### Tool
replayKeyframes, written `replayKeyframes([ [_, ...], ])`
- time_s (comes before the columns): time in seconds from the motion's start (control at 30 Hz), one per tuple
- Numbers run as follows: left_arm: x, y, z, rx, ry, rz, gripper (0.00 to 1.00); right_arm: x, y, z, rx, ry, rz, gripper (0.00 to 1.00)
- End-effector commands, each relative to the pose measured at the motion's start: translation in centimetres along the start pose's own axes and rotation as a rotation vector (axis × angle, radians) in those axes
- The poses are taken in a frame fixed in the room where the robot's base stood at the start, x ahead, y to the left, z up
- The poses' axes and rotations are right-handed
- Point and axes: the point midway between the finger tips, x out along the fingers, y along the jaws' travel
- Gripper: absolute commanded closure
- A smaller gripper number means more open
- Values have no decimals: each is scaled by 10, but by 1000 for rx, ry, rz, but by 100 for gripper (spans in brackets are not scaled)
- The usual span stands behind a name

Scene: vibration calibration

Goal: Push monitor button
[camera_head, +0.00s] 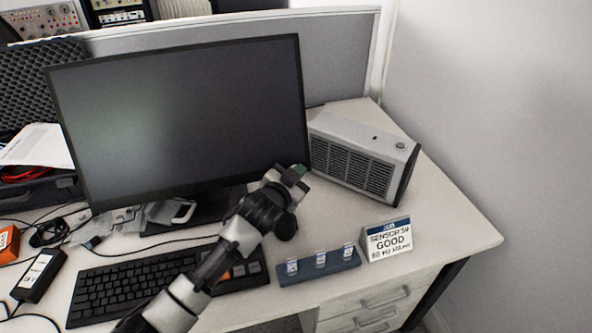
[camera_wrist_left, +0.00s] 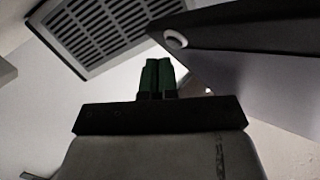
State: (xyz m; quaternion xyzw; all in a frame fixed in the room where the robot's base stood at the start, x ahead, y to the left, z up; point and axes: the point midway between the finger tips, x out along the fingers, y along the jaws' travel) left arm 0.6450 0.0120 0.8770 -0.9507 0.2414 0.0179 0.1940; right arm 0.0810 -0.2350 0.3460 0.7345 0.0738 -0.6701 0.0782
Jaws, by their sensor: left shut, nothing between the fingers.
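The large black monitor (camera_head: 185,115) stands on the desk with a dark screen. My left gripper (camera_head: 298,170) is at the monitor's lower right corner, with its green fingers shut and empty. In the left wrist view the shut green fingers (camera_wrist_left: 157,64) point up toward the dark edge of the monitor (camera_wrist_left: 260,30). A pale round button (camera_wrist_left: 175,40) shows on that edge, just beyond and slightly right of the fingertips. A small gap shows between fingertips and button in that view; depth is hard to tell. The button is not visible in the head view. My right gripper is not in view.
A grey grilled box (camera_head: 362,157) stands right of the monitor, close to the gripper. A keyboard (camera_head: 130,285) lies below the arm. Cables clutter the left; the right desk corner is clear.

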Motion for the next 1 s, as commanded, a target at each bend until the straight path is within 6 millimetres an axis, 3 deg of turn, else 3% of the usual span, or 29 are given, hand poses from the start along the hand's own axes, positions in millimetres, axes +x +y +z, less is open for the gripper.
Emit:
replayKeyframes([
  [1.0, 6, -5, 4, 0, 0, 0, 100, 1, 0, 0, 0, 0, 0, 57],
])
